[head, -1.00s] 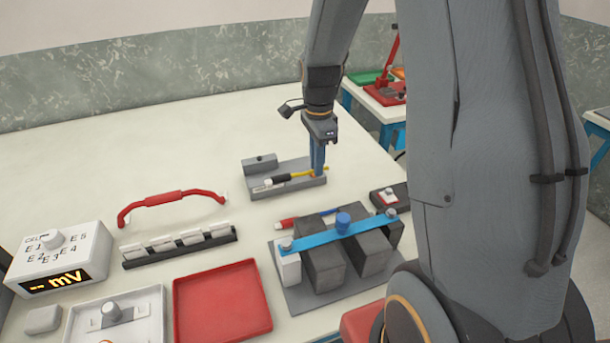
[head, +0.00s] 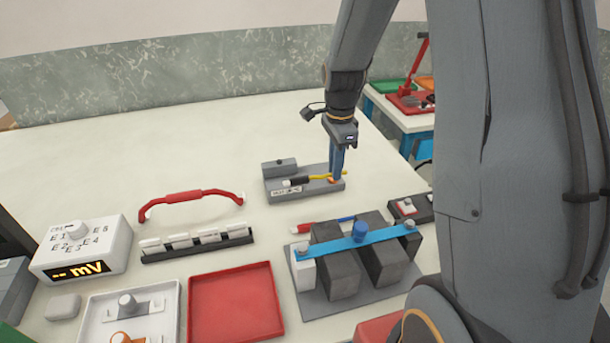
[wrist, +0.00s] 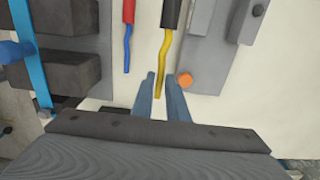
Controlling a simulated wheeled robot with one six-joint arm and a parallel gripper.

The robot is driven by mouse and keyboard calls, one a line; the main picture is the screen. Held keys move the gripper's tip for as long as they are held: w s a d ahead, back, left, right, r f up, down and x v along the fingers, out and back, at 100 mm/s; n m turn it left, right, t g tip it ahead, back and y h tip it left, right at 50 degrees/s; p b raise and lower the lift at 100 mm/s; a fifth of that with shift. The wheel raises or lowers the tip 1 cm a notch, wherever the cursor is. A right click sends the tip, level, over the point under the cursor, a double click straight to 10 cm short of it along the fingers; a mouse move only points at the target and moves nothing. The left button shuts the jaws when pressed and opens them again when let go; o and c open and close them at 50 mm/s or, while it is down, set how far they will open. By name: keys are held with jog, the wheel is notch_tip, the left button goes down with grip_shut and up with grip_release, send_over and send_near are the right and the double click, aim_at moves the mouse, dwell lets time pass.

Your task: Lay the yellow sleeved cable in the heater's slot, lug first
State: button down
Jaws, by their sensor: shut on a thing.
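The heater (head: 273,186) is a grey block with a raised box at its back left and a small label on its front. It also shows at the right in the wrist view (wrist: 204,45). The yellow sleeved cable (head: 322,176) has a black sleeve and its lug end points left in the head view. It lies along or just above the heater's front part; I cannot tell whether it touches the slot. My gripper (head: 337,178) is shut on the yellow cable near its bare end. In the wrist view my gripper (wrist: 160,77) has a finger on each side of the cable (wrist: 165,55). The lug is out of the wrist view.
A red and blue cable (head: 325,222) lies between the heater and the dark battery blocks (head: 334,262) with a blue bar. An orange dot (wrist: 185,81) is on the heater beside my right finger. A red handle (head: 190,197) lies left, with clear table behind.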

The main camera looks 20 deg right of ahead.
jog(key=p, duration=0.2)
send_near(319, 164)
jog(key=s+a, duration=0.2)
jog(key=s, duration=0.3)
jog(key=shift+s+d+r, duration=0.1)
jog(key=shift+d+r, duration=0.1)
jog(key=shift+r, duration=0.15)
jog(key=shift+f+b, duration=1.45)
jog(key=shift+f, duration=1.95)
jog(key=c, duration=1.7)
grip_release()
jog(key=shift+o, duration=0.2)
jog(key=shift+r, duration=0.1)
